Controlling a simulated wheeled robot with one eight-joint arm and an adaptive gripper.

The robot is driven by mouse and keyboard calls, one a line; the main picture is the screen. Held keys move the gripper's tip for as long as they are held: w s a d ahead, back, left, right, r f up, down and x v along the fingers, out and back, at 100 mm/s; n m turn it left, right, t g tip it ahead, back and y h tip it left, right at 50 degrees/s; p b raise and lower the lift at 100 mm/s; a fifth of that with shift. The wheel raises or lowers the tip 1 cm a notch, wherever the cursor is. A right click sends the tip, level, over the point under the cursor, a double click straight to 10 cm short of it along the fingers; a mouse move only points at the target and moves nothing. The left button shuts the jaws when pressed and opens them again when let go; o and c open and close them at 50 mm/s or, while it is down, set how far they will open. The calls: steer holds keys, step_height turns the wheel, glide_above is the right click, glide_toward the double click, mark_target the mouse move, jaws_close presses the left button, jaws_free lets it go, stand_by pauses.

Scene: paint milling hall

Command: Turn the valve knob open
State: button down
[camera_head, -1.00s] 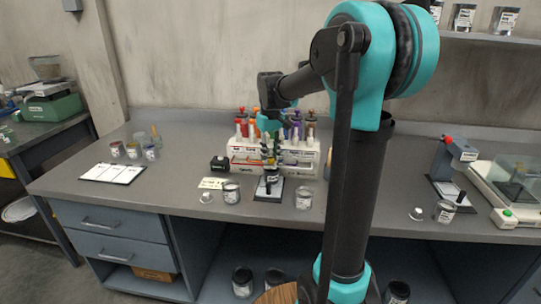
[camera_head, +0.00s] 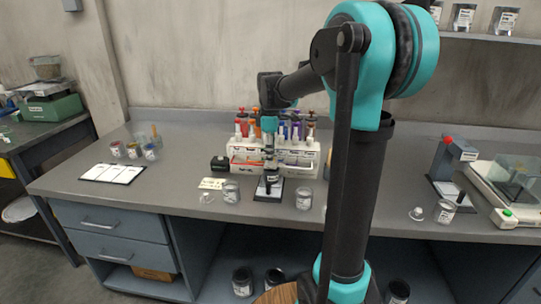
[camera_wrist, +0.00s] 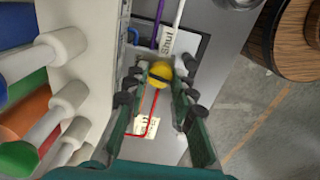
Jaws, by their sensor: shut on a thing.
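The valve knob (camera_wrist: 160,72) is yellow with a dark band and shows between my fingertips in the wrist view. My gripper (camera_wrist: 158,84) is shut on it, with green fingers on both sides. A "Shut" label (camera_wrist: 167,40) is beyond the knob, and a second pale label (camera_wrist: 146,126) with a red line lies on the near side. In the head view my gripper (camera_head: 270,150) points down over the small dark-based stand (camera_head: 268,195); the knob is hidden there by the gripper.
A white rack (camera_head: 245,155) of colour-capped dispensers stands close behind my gripper. Glass jars (camera_head: 231,191) (camera_head: 304,198) stand left and right of the stand. A scale (camera_head: 510,185) is at far right.

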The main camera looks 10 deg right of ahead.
steer(key=shift+n, duration=1.1)
steer(key=c, duration=1.3)
jaws_free()
steer(key=shift+o, duration=0.2)
step_height(320, 180, up, 12)
